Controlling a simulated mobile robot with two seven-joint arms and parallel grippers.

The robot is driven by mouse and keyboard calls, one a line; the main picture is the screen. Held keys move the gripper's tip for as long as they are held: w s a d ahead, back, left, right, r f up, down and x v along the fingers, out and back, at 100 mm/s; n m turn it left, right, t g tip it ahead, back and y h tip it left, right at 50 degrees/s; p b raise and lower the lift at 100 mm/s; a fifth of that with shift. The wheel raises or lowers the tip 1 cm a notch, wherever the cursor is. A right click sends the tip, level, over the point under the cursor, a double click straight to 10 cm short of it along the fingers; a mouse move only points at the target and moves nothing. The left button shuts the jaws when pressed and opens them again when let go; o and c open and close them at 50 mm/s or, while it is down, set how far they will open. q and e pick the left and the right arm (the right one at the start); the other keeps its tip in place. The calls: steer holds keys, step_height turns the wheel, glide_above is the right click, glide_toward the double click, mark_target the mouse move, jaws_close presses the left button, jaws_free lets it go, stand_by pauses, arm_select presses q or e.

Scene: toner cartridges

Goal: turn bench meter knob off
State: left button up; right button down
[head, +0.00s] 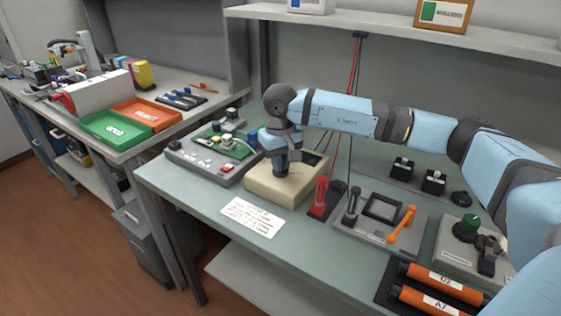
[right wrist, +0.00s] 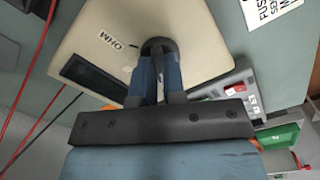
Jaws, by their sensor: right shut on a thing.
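The bench meter is a beige box (head: 262,190) on the grey-green bench, below my right arm. In the right wrist view, the beige face (right wrist: 205,30) carries an upside-down OHM label and a dark window. My right gripper (head: 281,170) points down onto the meter's top face. In the right wrist view, its two fingers (right wrist: 158,62) are shut on a dark round knob (right wrist: 158,43). The fingers hide part of the knob. A small dark mark shows beside the knob toward the OHM label. My left gripper is not in view.
A grey board tester (head: 205,165) with a green circuit board stands left of the meter. A red probe (head: 319,197) and a grey fixture with an orange handle (head: 402,224) stand to its right. A white printed card (head: 252,217) lies in front. Orange cartridges (head: 445,284) lie nearer.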

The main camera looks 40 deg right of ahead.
steer(key=c, duration=1.2)
jaws_free()
step_height(320, 180, up, 14)
steer(key=p, duration=0.1)
steer(key=shift+f, duration=0.1)
